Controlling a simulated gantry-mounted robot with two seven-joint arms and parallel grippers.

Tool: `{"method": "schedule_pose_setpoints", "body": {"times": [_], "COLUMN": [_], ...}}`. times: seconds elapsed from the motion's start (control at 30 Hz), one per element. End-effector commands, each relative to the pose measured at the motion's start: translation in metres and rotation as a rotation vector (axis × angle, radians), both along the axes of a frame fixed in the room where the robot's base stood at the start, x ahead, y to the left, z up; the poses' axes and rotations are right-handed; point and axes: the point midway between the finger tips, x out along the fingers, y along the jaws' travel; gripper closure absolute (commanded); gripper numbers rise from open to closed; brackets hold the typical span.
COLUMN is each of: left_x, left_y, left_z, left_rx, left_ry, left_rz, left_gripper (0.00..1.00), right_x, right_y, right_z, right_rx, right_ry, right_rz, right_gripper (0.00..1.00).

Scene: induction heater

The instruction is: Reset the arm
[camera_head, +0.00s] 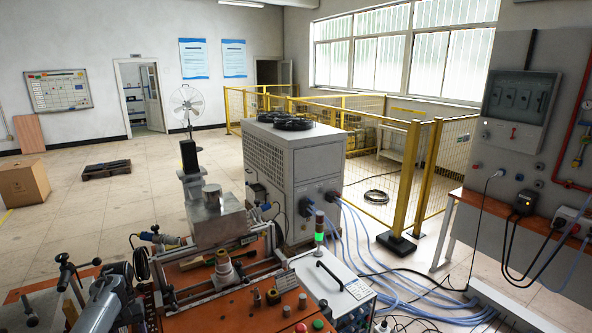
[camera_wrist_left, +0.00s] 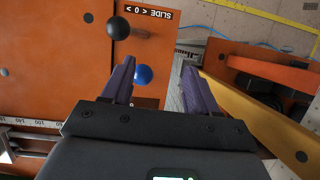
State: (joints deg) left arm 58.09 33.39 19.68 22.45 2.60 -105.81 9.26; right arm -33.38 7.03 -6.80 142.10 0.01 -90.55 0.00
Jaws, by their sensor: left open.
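My left gripper (camera_wrist_left: 157,85) shows in the left wrist view with its two purple fingers apart. It is open, and nothing is gripped between the fingers. A blue knob (camera_wrist_left: 142,75) shows beside the left finger. My right gripper shows in neither view.
The orange bench fixture carries a steel block (camera_head: 217,216) and rails. A white control box (camera_head: 335,291) with a green-lit signal lamp (camera_head: 319,239) stands to its right. Behind are a grey cabinet (camera_head: 322,172) and yellow fencing (camera_head: 424,185). Blue hoses cross the floor. Open floor lies at the left.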

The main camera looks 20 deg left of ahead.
Motion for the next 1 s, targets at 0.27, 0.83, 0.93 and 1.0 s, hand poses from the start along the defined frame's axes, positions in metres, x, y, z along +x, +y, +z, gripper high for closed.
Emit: {"method": "schedule_pose_setpoints", "body": {"times": [0.27, 0.83, 0.93, 1.0], "left_x": [-0.006, 0.01, 0.013, 0.017], "left_y": [0.037, 0.027, 0.008, -0.003], "left_z": [0.019, 0.083, 0.086, 0.088], "left_rx": [0.185, 0.709, 0.765, 0.797], "left_ry": [-0.01, -0.07, -0.087, -0.105], "left_rz": [-0.031, -0.372, -0.449, -0.506], "left_gripper": [0.41, 0.41, 0.41, 0.41], "right_x": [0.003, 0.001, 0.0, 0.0], "right_y": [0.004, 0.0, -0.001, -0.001], "right_z": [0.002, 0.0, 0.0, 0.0], "right_rx": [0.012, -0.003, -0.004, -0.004], "right_ry": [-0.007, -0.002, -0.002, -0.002], "right_rz": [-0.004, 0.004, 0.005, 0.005], "right_gripper": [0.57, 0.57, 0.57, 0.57]}}
